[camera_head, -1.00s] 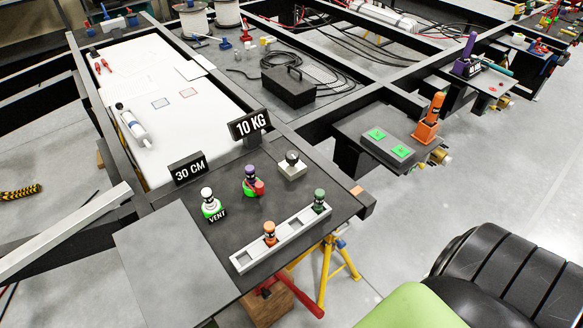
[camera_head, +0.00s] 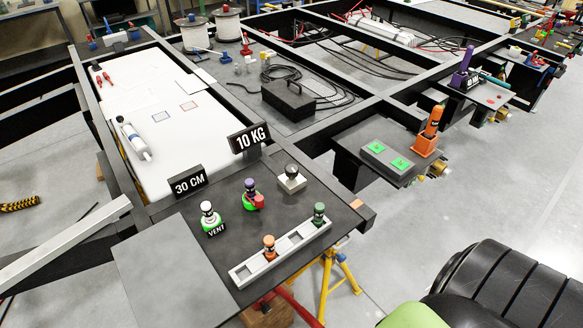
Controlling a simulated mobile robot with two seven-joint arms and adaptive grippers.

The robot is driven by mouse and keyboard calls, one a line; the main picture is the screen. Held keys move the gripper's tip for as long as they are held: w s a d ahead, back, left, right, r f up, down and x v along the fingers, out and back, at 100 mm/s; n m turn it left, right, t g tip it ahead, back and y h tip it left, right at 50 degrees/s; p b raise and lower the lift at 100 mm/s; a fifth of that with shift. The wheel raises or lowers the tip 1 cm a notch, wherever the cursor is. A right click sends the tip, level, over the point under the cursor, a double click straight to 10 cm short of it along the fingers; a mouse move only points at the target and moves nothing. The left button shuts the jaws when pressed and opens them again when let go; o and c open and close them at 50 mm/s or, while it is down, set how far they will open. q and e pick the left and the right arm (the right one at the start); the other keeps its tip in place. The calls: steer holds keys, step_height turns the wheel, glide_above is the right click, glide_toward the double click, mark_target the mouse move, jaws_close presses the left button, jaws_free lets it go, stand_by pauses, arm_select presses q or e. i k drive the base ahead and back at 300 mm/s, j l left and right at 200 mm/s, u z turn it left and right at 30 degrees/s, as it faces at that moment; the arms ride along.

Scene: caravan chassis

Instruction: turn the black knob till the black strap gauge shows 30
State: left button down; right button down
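A black knob (camera_head: 292,170) sits on a pale square base on the dark plate of the chassis. Behind it and to the left stands a black sign (camera_head: 249,138) that reads 10 KG. A second black sign (camera_head: 188,182) to its left reads 30 CM. Neither sign is labelled as a strap gauge, so I cannot tell which one the knob drives. Neither of my grippers is in view. Nothing touches the knob.
A white knob (camera_head: 208,213) marked VENT, a purple-topped knob (camera_head: 251,192) and a pale rack (camera_head: 281,253) with orange and green knobs share the plate. A black toolbox (camera_head: 288,96) lies behind. An orange-topped device (camera_head: 431,130) stands right.

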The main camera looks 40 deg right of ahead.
mark_target(292, 170)
steer(key=l+u, duration=0.1)
steer(key=l, duration=0.5)
steer(key=k+l, duration=0.15)
steer(key=l, duration=0.5)
steer(key=u, duration=0.05)
